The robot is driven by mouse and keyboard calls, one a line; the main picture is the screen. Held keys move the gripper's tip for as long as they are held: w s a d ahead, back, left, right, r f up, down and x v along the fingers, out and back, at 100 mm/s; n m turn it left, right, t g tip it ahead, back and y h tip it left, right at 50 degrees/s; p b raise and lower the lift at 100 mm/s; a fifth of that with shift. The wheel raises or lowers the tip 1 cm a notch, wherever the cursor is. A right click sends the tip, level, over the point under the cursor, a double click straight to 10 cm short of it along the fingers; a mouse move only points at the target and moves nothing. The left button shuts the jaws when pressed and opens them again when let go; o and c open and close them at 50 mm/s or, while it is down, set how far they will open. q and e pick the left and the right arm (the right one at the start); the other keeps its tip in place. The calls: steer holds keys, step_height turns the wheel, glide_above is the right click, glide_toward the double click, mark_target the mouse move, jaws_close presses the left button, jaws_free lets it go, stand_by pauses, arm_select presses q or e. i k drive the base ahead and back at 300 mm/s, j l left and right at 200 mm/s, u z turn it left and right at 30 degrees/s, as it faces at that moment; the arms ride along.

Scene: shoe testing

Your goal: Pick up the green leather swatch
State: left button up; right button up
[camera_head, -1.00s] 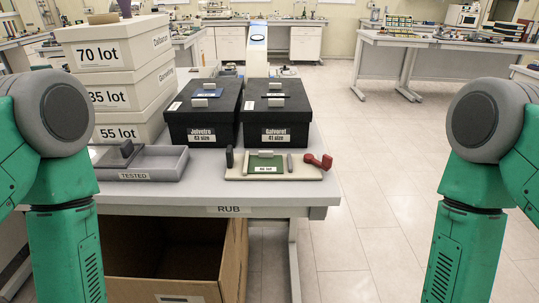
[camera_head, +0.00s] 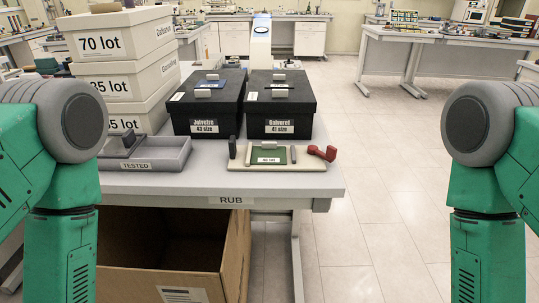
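A small green swatch (camera_head: 268,153) lies on a pale tray (camera_head: 240,164) near the front edge of the table. A white label and a light block sit on the swatch. My two green arms show at the left and right edges of the head view, pointing down. Neither gripper is in view; both are below the frame.
A grey tray marked TESTED (camera_head: 172,157) stands left of the swatch. Two black shoe boxes (camera_head: 207,110) and (camera_head: 280,112) stand behind, with stacked white lot boxes (camera_head: 125,62) at left. An open cardboard box (camera_head: 235,262) is under the table. The floor to the right is clear.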

mark_target(268, 154)
steer(key=i+l+u, duration=0.1)
steer(key=l, duration=0.2)
steer(key=i+l+u, duration=0.2)
steer(key=l, duration=0.4)
steer(key=i+l+u, duration=0.1)
steer(key=l, duration=0.25)
steer(key=i, duration=0.1)
